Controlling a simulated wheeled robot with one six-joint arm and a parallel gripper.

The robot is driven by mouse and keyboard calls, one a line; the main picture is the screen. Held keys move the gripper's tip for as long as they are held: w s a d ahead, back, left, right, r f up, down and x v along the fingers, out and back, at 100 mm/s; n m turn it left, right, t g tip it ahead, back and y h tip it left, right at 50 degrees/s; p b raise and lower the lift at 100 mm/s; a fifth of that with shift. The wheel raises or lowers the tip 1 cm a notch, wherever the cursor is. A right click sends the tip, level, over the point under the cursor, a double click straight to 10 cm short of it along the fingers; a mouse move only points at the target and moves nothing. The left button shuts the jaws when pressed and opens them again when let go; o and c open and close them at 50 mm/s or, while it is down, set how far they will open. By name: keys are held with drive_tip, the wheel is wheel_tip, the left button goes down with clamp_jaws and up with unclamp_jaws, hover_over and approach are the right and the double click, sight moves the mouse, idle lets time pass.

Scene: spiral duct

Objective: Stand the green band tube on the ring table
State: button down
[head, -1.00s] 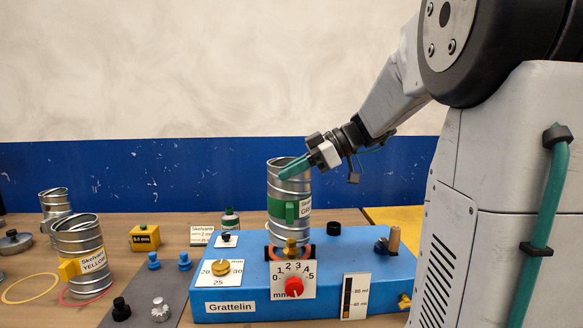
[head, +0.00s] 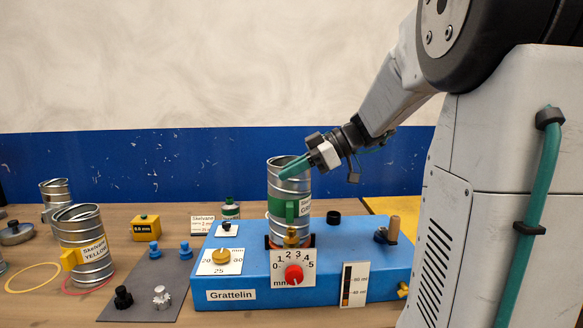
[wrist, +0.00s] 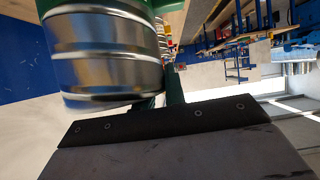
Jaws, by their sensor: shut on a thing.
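The green band tube (head: 275,183) is a ribbed silver cylinder with a green band and a white label. It is upright over the blue Grattelin machine (head: 345,250). My gripper (head: 293,169) reaches in from the upper right and is shut on the tube's upper rim. The tube's lower end is at an orange-red ring (head: 311,240) on the machine, which appears to be the ring table. A brass knob partly hides this end, so I cannot tell whether it touches. The wrist view shows the tube's silver wall (wrist: 108,55) close to the fingers.
A yellow-labelled tube (head: 83,230) and another silver tube (head: 55,190) stand at left. A grey mat (head: 140,280) holds small knobs. A yellow block (head: 145,228) stands behind.

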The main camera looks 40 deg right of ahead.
drive_tip(key=shift+f, duration=0.5)
drive_tip(key=c, duration=1.4)
unclamp_jaws()
drive_tip(key=v, duration=0.7)
drive_tip(key=shift+s+d+r, duration=0.2)
drive_tip(key=shift+d+r, duration=0.05)
